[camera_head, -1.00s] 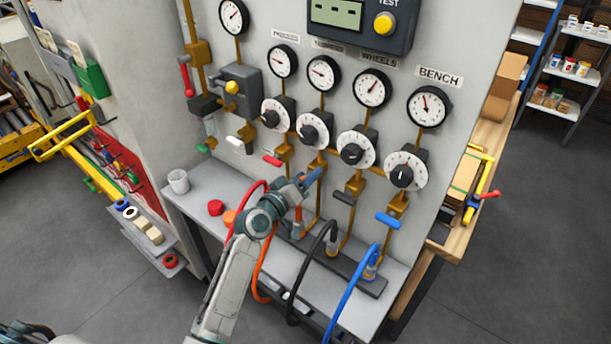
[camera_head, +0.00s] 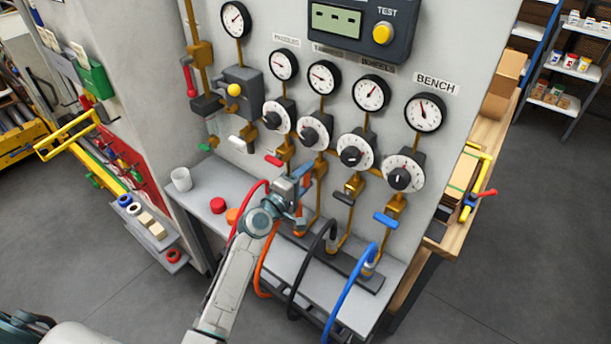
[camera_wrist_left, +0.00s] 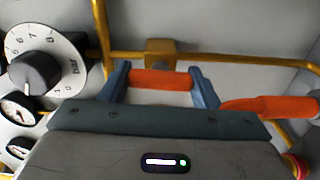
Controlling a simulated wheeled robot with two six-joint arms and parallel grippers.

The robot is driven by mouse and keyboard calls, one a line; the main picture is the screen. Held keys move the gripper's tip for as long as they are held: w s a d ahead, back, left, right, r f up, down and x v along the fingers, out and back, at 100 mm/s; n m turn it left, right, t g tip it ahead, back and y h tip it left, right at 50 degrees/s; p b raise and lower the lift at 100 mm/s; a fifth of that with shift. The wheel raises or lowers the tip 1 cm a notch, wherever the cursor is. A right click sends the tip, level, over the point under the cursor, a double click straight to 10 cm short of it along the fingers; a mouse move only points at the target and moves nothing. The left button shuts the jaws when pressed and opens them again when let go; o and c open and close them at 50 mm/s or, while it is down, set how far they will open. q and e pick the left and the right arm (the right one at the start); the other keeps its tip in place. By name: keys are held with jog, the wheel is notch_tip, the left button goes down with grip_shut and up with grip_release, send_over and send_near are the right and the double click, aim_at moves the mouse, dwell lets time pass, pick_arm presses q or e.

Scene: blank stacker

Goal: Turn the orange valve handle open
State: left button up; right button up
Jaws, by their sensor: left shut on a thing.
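The orange valve handle (camera_wrist_left: 160,80) sits between the two blue fingers of my left gripper (camera_wrist_left: 161,76) in the left wrist view. The gripper is shut on it. The handle lies roughly in line with the brass pipe behind it, in front of a brass valve block (camera_wrist_left: 161,51). In the head view my left gripper (camera_head: 303,183) is at the panel, low under the dials, and the arm and gripper mostly hide the orange handle. My right gripper is not in view.
Neighbouring valves have a red handle (camera_head: 273,160), a black handle (camera_head: 344,198) and a blue handle (camera_head: 386,220). An orange hose (camera_wrist_left: 270,107) runs close beside the gripper. Black and blue hoses hang to the right. A white cup (camera_head: 181,180) stands on the shelf at left.

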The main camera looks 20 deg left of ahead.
pick_arm(q)
jog(key=shift+n, duration=0.4)
jog(key=o, duration=1)
jog(key=b+v, duration=0.2)
jog(key=v, duration=0.8)
jog(key=shift+s+a, duration=0.15)
jog(key=shift+s, duration=0.25)
